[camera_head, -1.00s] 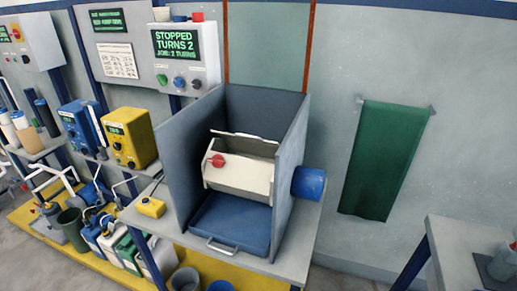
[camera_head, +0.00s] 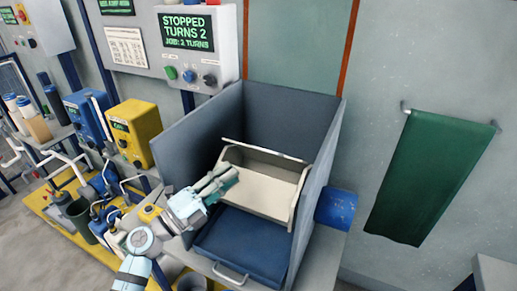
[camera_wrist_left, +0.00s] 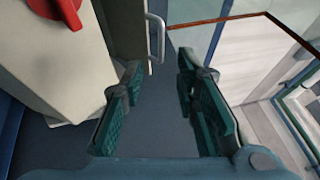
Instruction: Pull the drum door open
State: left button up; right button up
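The cream drum (camera_head: 262,190) sits inside an open-topped blue-grey housing (camera_head: 293,105) in the head view. A pale bar (camera_head: 262,150) runs along the drum's upper edge. In the left wrist view a cream panel (camera_wrist_left: 122,25) carries a pale grey handle (camera_wrist_left: 160,38), with a red knob (camera_wrist_left: 66,12) on a cream face to its left. My left gripper (camera_head: 228,180) is at the drum's left front; it hides the knob in the head view. Its fingers (camera_wrist_left: 158,72) are open and empty, with the handle just beyond the fingertips. My right gripper is not in view.
A blue tray (camera_head: 240,245) with a front handle lies below the drum. The housing's side walls close in left and right. Yellow (camera_head: 130,130) and blue (camera_head: 84,120) pump boxes stand at left. The display panel (camera_head: 187,33) reads stopped, turns 2.

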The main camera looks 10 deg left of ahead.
aim_at(264, 151)
pick_arm(q)
jog(key=x, duration=1.1)
jog(key=shift+f, duration=0.35)
jog(key=shift+r, duration=0.1)
jog(key=shift+s+a+r, duration=0.1)
jog(key=shift+s+r, duration=0.05)
jog(key=shift+s, duration=0.15)
jog(key=shift+s+r, duration=0.2)
jog(key=shift+s, duration=0.15)
jog(key=c, duration=0.3)
jog(key=shift+w, duration=0.1)
jog(key=c, duration=0.4)
jog(key=shift+f, duration=0.1)
grip_shut()
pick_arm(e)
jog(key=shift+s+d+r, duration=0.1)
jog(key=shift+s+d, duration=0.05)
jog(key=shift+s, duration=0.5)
